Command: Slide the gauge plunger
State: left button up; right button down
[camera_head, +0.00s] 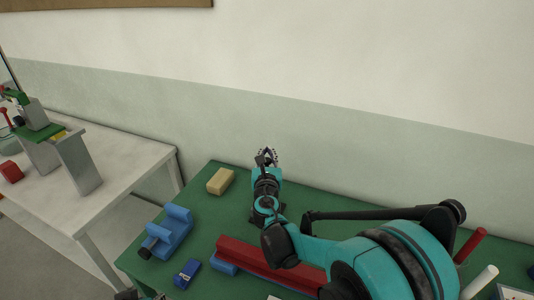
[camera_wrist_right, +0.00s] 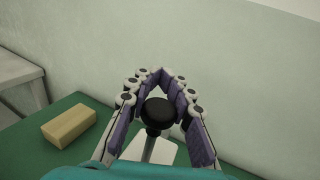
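My right gripper (camera_head: 267,154) is above the back of the green table, its arm coming in from the lower right. In the right wrist view its purple-padded fingers (camera_wrist_right: 160,78) close in around a round black knob (camera_wrist_right: 158,112) and meet just beyond it. The knob sits on a short dark stem above a pale plate (camera_wrist_right: 162,153); I take it for the gauge plunger. The lower gauge is mostly hidden by my arm and wrist. Small dark parts (camera_head: 127,295) at the bottom edge of the head view may be my left gripper; its fingers are not clear.
A tan block (camera_head: 221,181) lies left of the right gripper. A blue fixture (camera_head: 168,232), a small blue box (camera_head: 187,273) and a long red bar (camera_head: 262,262) lie nearer. A pale table (camera_head: 120,180) stands left; the wall is behind. Red and white rods stand at right.

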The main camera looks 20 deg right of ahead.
jog(key=shift+r, duration=0.1)
notch_tip(320, 180, up, 5)
jog(key=p, duration=0.3)
jog(key=shift+p, duration=0.3)
jog(key=c, duration=1.4)
grip_release()
jog(key=shift+o, duration=0.2)
jog(key=v, duration=1.2)
jog(key=shift+f, duration=0.2)
